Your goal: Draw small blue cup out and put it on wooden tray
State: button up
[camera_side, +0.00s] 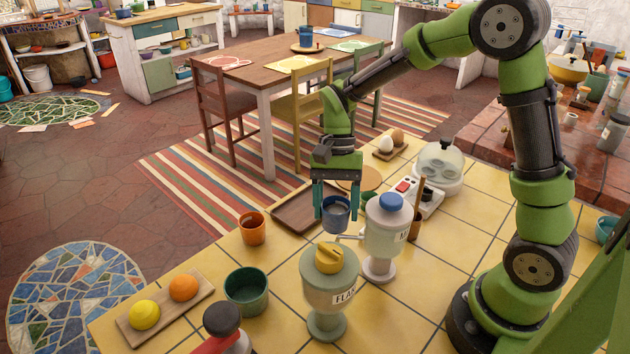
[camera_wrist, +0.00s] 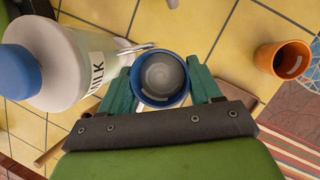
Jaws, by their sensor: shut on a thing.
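The small blue cup (camera_side: 336,210) is between the fingers of my gripper (camera_side: 337,200), which is shut on it. The cup looks upright and seems held above the counter. In the wrist view the cup (camera_wrist: 160,79) shows from above, with a grey inside, between the two green fingers (camera_wrist: 162,88). The brown wooden tray (camera_side: 291,212) lies on the yellow tiles behind and left of the cup in the side view. My gripper and the cup hide part of its right side.
A milk jar with a blue lid (camera_side: 388,228) stands close to the right of the cup. A jar with a yellow lid (camera_side: 330,285) stands in front. An orange cup (camera_side: 251,229) stands left of the tray, and a green cup (camera_side: 246,291) nearer.

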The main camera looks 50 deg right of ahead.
aim_at(336, 231)
jog(key=shift+x, duration=1.2)
jog(key=shift+x, duration=0.8)
jog(key=shift+s+f, duration=0.1)
jog(key=shift+f, duration=0.15)
jog(key=shift+c, duration=0.6)
jog(key=shift+s+a+f, duration=0.1)
jog(key=shift+a+f, duration=0.05)
jog(key=shift+f, duration=0.25)
jog(key=shift+c, duration=1.3)
jog(key=shift+f, duration=0.2)
jog(key=shift+x, duration=1.15)
grip_shut()
jog(key=shift+f, duration=0.2)
jog(key=shift+w+d, duration=0.25)
